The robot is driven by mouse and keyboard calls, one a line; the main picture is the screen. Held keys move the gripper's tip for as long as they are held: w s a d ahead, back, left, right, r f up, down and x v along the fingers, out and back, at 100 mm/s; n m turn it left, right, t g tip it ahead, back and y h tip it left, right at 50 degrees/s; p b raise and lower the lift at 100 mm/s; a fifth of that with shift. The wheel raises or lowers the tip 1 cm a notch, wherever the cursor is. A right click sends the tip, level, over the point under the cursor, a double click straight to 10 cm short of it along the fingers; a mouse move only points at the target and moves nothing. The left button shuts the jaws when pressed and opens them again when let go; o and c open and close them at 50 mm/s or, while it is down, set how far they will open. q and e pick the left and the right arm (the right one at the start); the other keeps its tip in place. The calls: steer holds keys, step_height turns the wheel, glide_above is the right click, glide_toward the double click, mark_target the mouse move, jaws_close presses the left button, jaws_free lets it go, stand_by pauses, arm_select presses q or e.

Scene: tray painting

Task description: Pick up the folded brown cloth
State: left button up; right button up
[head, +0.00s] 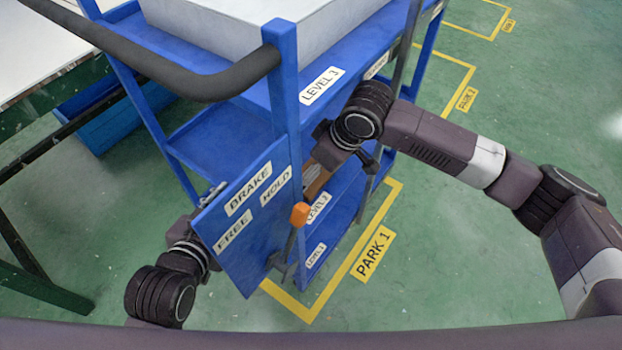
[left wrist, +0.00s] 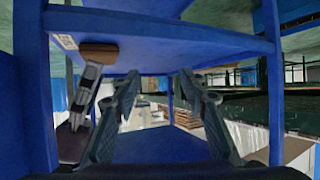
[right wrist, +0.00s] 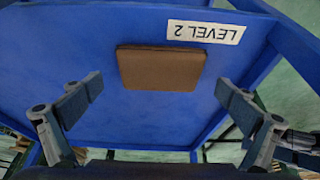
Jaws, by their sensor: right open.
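The folded brown cloth (right wrist: 160,68) lies flat on the blue Level 2 shelf (right wrist: 120,20), next to its label. My right gripper (right wrist: 160,90) is open, with its fingers spread wide to either side of the cloth and apart from it. A brown piece that looks like the cloth (left wrist: 98,52) also shows in the left wrist view, with part of my right arm beside it. In the head view my right gripper is at the cart's side and its fingertips are hard to make out. My left gripper (left wrist: 158,76) is open and empty; the brake panel hides its fingers in the head view.
The blue cart has several shelves, corner posts and a black handle (head: 170,75). A white box (head: 250,25) stands on top. The brake panel (head: 245,215) and an orange-tipped lever (head: 299,214) are at the near end. Green floor to the right is clear.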

steer(key=shift+w+a+f+b, duration=0.4)
steer(key=shift+a+f, duration=0.15)
steer(key=shift+a, duration=0.05)
arm_select(q)
step_height(320, 180, up, 6)
steer(key=w+d+t+h, duration=0.1)
steer(key=w+t, duration=0.1)
steer(key=t, duration=0.1)
steer(key=shift+w+d+f, duration=0.2)
steer(key=shift+w+f, duration=0.05)
steer(key=shift+w, duration=0.05)
arm_select(e)
steer(key=c, duration=1.2)
arm_select(q)
steer(key=shift+f, duration=0.1)
